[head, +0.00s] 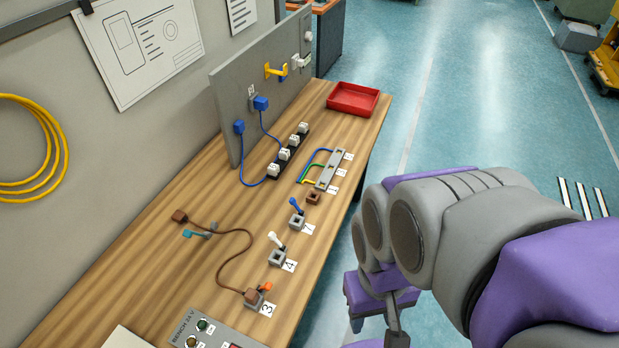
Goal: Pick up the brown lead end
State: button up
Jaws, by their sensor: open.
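A brown lead (235,258) lies in an S-curve on the wooden bench. One brown block-shaped end (180,216) rests at the left, beside a teal-handled part (195,233). The other brown end (250,296) sits against the grey switch base with an orange lever (265,287), by label 3. I cannot tell whether that end is plugged in. My gripper (376,328) is open, off the right side of the bench above the floor, well apart from both ends. Its lower part is partly hidden by my arm and the picture's edge.
Lever switches, the white one (277,240) and the blue one (296,206), stand along the bench's right side. Behind are white plug blocks (285,154), blue cables, an upright grey panel (235,105) and a red tray (353,99). A control box (205,333) is at the front.

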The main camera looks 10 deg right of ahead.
aim_at(251, 297)
jog(key=i+l+u, duration=0.1)
jog(key=l, duration=0.2)
jog(key=i+l, duration=0.2)
jog(key=l, duration=0.15)
jog(key=i+l+u, duration=0.15)
jog(key=l, duration=0.15)
jog(key=i+l+u, duration=0.1)
jog(key=l, duration=0.25)
jog(key=i+l+u, duration=0.1)
jog(key=l, duration=0.25)
jog(key=u, duration=1.45)
jog(key=j+z, duration=0.1)
jog(key=z, duration=0.35)
jog(key=j+z, duration=0.2)
jog(key=j, duration=0.2)
jog(key=k+j+z, duration=0.2)
jog(key=j, duration=0.2)
jog(key=j+z, duration=0.15)
jog(key=j, duration=0.3)
jog(key=k+j+z, duration=0.2)
jog(key=j, duration=0.2)
jog(key=k+j, duration=0.1)
jog(key=j, duration=0.6)
